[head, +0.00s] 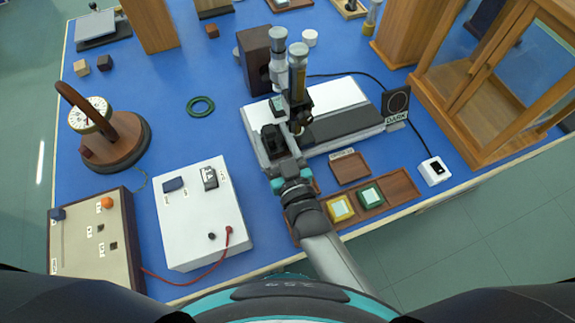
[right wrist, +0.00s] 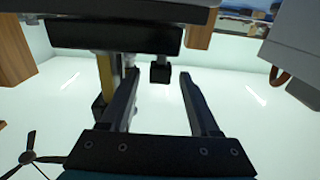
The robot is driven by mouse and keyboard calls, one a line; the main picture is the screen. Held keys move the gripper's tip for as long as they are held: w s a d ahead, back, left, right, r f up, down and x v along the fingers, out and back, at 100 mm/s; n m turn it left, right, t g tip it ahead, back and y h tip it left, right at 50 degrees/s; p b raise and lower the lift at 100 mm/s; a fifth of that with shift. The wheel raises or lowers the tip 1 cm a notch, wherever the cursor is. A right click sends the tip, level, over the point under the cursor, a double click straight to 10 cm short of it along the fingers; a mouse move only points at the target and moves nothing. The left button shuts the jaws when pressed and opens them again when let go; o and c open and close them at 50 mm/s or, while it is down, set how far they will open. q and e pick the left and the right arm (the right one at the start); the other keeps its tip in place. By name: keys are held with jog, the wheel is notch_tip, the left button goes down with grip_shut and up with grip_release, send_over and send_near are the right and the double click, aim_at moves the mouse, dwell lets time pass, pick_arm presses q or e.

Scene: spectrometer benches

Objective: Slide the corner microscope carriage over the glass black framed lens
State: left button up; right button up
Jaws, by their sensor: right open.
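The microscope (head: 297,70) stands on a pale bench unit (head: 347,93) with a dark strip along its front. Its carriage (head: 300,108) sits near the left end, partly hidden by my gripper. A small pale-green, dark-edged square (head: 278,105), perhaps the glass black framed lens, shows just left of the tube; I cannot tell for sure. My right gripper (head: 273,140) is at the unit's front left corner, below the carriage. In the right wrist view its fingers (right wrist: 158,76) are apart, with a small black block (right wrist: 160,73) beyond them. My left gripper is out of view.
A brown tray (head: 402,186) holds yellow-framed (head: 341,208) and green-framed (head: 370,195) squares. A DARK plate (head: 397,105) stands at the unit's right end. A white box (head: 200,215) with switches lies left of my arm. A glass cabinet (head: 440,100) is at right. Blue table shows around the green ring (head: 201,106).

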jog(key=v, duration=1)
jog(key=shift+s, duration=0.1)
